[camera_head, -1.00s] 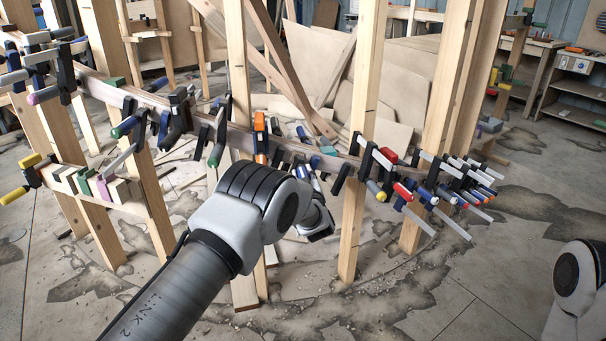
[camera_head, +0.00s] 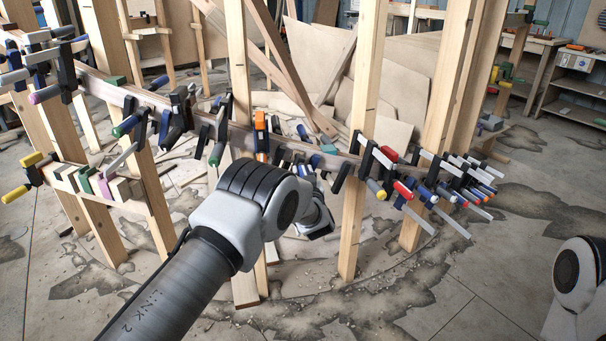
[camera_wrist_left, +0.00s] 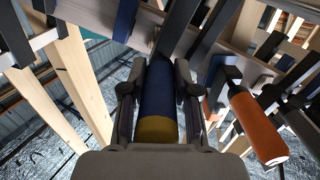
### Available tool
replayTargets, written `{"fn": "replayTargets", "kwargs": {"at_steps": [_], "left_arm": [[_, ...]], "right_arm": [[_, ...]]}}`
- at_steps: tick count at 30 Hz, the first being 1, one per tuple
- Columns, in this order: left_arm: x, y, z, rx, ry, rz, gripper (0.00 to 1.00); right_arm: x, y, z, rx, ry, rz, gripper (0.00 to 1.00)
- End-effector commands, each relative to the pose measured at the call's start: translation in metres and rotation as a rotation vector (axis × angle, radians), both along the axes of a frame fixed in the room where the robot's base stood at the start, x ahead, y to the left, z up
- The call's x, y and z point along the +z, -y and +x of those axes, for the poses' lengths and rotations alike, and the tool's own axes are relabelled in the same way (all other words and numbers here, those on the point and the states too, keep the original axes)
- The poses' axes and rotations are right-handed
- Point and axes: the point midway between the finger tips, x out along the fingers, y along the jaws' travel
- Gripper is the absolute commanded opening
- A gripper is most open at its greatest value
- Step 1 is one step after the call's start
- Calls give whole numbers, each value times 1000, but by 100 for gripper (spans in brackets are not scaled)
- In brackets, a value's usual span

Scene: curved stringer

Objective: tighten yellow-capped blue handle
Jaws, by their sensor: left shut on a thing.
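In the left wrist view, a blue handle with a yellow cap (camera_wrist_left: 157,129) lies lengthwise between the two dark fingers of my left gripper (camera_wrist_left: 158,75). The fingers are shut on it, one on each side, with the yellow end towards the palm. The far end of the handle runs up towards the wooden stringer. In the head view my left wrist (camera_head: 262,200) hides most of this gripper and the handle. My right arm (camera_head: 575,275) shows only in part at the lower right, and its gripper is out of view.
The curved stringer (camera_head: 148,100) carries many clamps close together. An orange-handled clamp (camera_wrist_left: 259,128) is just right of my left gripper in the wrist view. Upright posts (camera_head: 362,110) stand along the stringer. Offcuts and sheets (camera_head: 400,85) lie behind. The floor at front right is open.

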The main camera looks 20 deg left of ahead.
Motion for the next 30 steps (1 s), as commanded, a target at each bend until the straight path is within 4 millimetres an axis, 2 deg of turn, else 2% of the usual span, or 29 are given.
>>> {"fn": "replayTargets", "kwargs": {"at_steps": [3, 4, 6, 15, 19, 23, 30], "left_arm": [[-3, 1, -1, -3, -5, 2, 0], [-3, 1, -1, -3, -5, 2, 33], [-3, 1, -1, -3, -5, 1, 56], [-1, 1, -1, -1, -2, 0, 56], [-1, 6, -10, -2, -3, 1, 56], [-1, 18, -34, -4, -6, 3, 56], [-1, 45, -89, -5, -4, 5, 56]], "right_arm": [[0, 0, 0, 0, 0, 0, 40], [0, 0, 0, 0, 0, 0, 40], [0, 0, 0, 0, 0, 0, 40], [0, 0, 0, 0, 0, 0, 40], [0, 0, 0, 0, 0, 0, 40], [0, 0, 0, 0, 0, 0, 40], [0, 0, 0, 0, 0, 0, 40]]}}
